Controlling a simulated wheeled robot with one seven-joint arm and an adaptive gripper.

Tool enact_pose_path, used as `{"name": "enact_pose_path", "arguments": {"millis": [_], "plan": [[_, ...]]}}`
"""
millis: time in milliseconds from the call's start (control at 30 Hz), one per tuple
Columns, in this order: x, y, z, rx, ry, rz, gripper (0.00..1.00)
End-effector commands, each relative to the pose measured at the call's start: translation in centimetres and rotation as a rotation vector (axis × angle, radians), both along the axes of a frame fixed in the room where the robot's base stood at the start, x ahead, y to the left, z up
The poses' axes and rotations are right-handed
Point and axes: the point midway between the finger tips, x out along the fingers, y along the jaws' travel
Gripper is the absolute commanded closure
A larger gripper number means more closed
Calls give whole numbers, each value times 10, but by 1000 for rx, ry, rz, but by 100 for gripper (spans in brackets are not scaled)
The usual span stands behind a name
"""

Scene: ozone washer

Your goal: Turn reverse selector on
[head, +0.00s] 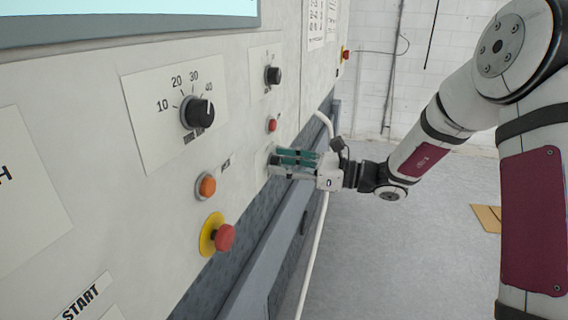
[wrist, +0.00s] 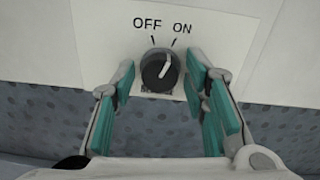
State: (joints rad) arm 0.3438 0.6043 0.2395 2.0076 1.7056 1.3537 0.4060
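A round black selector knob (wrist: 160,70) with a white pointer line sits on a pale plate marked OFF at left and ON at right. Its pointer leans right of straight up, toward the ON mark. My gripper (wrist: 168,88) is open, with one teal-padded finger on each side of the knob. The left fingertip is a little apart from the knob; the right fingertip is close to it, and contact cannot be told.
A pale hose (head: 318,235) hangs nearby. Floor at right is mostly clear.

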Motion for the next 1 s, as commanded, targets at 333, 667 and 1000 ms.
{"name": "enact_pose_path", "arguments": {"millis": [333, 667, 1000], "plan": [[0, -2, 0, -1, -2, -1, 52], [-18, -50, -1, 0, -1, -4, 52], [-39, -103, -2, 0, -1, -3, 52]]}}
